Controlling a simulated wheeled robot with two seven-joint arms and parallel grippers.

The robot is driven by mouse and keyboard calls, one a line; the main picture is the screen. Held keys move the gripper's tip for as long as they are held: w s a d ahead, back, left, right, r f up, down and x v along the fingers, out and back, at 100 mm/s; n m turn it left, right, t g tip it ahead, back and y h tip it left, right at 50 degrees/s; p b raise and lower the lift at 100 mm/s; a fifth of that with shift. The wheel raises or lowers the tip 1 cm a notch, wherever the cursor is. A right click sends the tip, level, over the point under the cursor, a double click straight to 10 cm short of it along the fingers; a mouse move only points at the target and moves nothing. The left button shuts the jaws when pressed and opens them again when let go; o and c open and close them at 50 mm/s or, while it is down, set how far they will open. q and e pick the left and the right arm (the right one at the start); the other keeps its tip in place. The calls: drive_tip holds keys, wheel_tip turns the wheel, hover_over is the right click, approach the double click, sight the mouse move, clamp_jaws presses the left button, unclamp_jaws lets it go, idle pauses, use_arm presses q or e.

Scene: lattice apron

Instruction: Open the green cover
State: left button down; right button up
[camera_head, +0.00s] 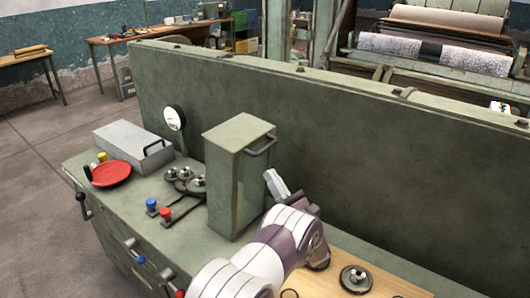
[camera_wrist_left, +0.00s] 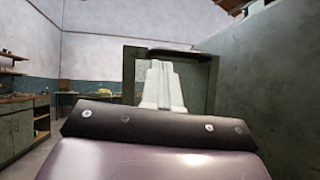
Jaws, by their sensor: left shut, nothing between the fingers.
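The green cover (camera_head: 232,178) is a tall, upright green box on the machine's bench top, with a dark bar handle (camera_head: 262,146) high on its right side. My left gripper (camera_head: 270,176) is just right of the box and a little below the handle, its pale fingers shut and empty. In the left wrist view the fingers (camera_wrist_left: 160,74) point at the green cover (camera_wrist_left: 207,84), with the dark handle (camera_wrist_left: 185,54) above their tips. I cannot tell whether they touch it. The cover's far side is hidden. My right gripper is not in view.
A tall green panel (camera_head: 330,130) runs behind the bench. Left of the cover are round knobs (camera_head: 185,180), a blue button (camera_head: 151,205), a red button (camera_head: 165,213), a red disc (camera_head: 111,173) and a grey lidded box (camera_head: 133,146). A dark round part (camera_head: 356,279) lies at the lower right.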

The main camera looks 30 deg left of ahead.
sight(255, 156)
use_arm(q)
drive_tip(key=shift+p+x, duration=0.6)
drive_tip(key=shift+x, duration=1.5)
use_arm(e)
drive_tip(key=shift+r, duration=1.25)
use_arm(q)
drive_tip(key=shift+f, duration=0.1)
drive_tip(key=shift+n+g+h, duration=0.5)
drive_tip(key=shift+g+h, duration=0.2)
drive_tip(key=shift+h, duration=0.2)
drive_tip(key=x, duration=0.4)
drive_tip(key=shift+s, duration=0.35)
drive_tip(key=shift+a+r+b, duration=0.25)
drive_tip(key=shift+a+b, duration=0.9)
drive_tip(key=shift+h, duration=0.6)
drive_tip(key=x, duration=0.1)
drive_tip(key=b+x, duration=0.1)
drive_tip(key=x, duration=0.1)
drive_tip(key=s+b+x, duration=0.1)
drive_tip(key=x, duration=0.1)
drive_tip(key=shift+w+a+r, duration=0.1)
drive_tip(key=shift+a+r, duration=0.15)
drive_tip(key=shift+r, duration=0.05)
drive_tip(key=shift+a+r, duration=0.3)
drive_tip(key=shift+a, duration=0.05)
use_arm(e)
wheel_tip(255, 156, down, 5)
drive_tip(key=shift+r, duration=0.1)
